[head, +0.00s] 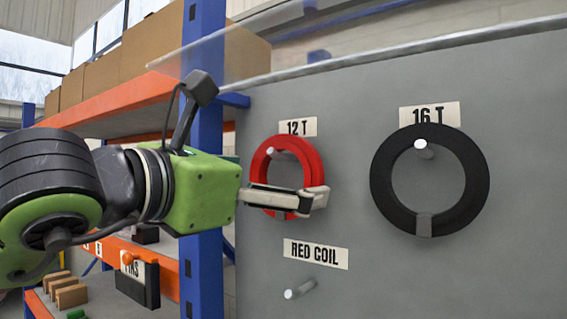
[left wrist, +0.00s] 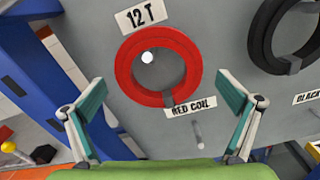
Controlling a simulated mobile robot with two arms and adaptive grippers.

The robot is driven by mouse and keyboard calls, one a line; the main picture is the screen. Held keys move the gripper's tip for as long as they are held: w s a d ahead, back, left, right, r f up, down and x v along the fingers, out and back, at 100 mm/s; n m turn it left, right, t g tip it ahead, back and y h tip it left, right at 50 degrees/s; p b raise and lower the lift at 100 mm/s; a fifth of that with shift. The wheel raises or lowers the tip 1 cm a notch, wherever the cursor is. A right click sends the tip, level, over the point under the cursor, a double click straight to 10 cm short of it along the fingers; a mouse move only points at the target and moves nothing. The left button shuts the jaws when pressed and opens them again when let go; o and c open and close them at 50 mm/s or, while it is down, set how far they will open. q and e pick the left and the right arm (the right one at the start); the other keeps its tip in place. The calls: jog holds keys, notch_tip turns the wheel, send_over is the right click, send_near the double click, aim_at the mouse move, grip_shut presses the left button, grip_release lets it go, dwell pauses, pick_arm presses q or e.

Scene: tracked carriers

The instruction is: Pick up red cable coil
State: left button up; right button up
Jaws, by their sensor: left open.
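The red cable coil (head: 312,158) hangs on a peg under the "12 T" label on a grey upright panel. In the left wrist view the whole red ring (left wrist: 190,72) shows, with the pale peg inside its upper part and a dark clip at its bottom. My left gripper (head: 312,200) reaches in from the left, and its fingers cover the coil's lower part in the head view. In the left wrist view its two fingers (left wrist: 162,92) stand wide apart with nothing between them, one to each side of the coil's lower edge. I cannot tell whether they touch it. My right gripper is not in view.
A black coil (head: 382,185) hangs to the right under "16 T". Below the red coil, a "RED COIL" label (head: 316,254) sits above a bare peg (head: 300,289). A blue-posted rack (head: 202,130) with boxes stands left, close to my left arm.

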aim_at(297, 171)
pick_arm(q)
jog(key=shift+p+x, duration=0.6)
jog(key=shift+x, duration=0.65)
jog(key=shift+w+d, duration=0.2)
jog(key=shift+w, duration=0.2)
jog(key=shift+a, duration=0.1)
jog(key=c, duration=1.3)
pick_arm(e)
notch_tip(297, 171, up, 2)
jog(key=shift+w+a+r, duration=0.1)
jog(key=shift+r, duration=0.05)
pick_arm(q)
jog(key=shift+r+b, duration=0.45)
jog(key=shift+s+a+r+b, duration=0.15)
jog(key=shift+s+a+b, duration=0.1)
jog(key=shift+b, duration=0.15)
jog(key=shift+b+v, duration=3.3)
jog(key=shift+v, duration=5.45)
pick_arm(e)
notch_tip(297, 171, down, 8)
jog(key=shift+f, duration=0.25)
